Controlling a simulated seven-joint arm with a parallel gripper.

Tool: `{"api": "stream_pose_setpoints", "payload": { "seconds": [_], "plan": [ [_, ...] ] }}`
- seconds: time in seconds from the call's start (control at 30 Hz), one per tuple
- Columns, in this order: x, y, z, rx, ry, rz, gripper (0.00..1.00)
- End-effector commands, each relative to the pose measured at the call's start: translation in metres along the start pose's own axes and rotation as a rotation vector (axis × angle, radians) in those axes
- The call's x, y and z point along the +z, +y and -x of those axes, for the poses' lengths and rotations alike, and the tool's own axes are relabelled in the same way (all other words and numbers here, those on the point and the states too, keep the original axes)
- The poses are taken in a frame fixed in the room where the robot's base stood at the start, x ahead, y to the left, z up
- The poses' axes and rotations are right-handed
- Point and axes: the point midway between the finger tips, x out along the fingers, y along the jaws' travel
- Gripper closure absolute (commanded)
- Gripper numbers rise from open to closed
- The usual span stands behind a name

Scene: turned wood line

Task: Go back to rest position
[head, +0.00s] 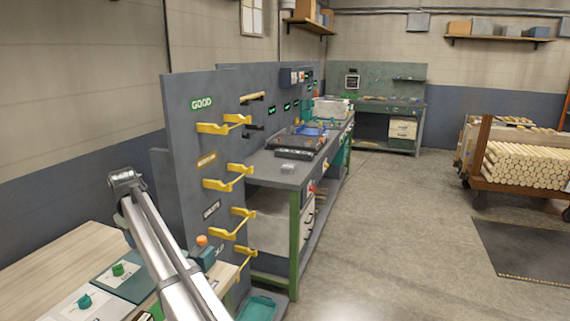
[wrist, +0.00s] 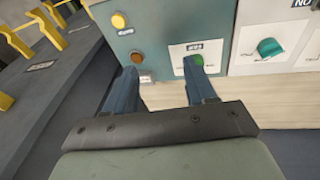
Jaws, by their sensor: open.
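My gripper (wrist: 162,75) shows in the wrist view with its two dark blue fingers apart and nothing between them. The fingertips overlap a grey-green control panel (wrist: 158,42) in the picture; I cannot tell whether they touch it. The right finger partly covers a green knob (wrist: 198,60) on a white label. A yellow button (wrist: 119,20) and an orange button (wrist: 137,58) sit on the same panel. In the head view my silver arm rises at the lower left, and my gripper cannot be made out there.
A cart of turned wood (head: 525,165) stands at the right. The middle floor is clear.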

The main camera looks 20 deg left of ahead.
Motion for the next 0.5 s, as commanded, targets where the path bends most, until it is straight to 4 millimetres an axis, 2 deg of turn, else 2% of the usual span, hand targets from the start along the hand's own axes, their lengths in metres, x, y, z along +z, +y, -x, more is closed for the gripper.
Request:
{"api": "stream_pose_setpoints", "payload": {
  "seconds": [0.03,0.1,0.4,0.47,0.5],
  "plan": [
    [0.001,0.031,-0.007,0.023,0.009,-0.009,0.45],
    [0.005,0.068,-0.014,0.055,0.023,-0.013,0.45],
    [0.101,0.178,-0.055,0.071,0.068,-0.219,0.45],
    [0.121,0.199,-0.062,0.074,0.078,-0.262,0.45],
    [0.137,0.202,-0.076,0.069,0.069,-0.281,0.45]
  ]
}}
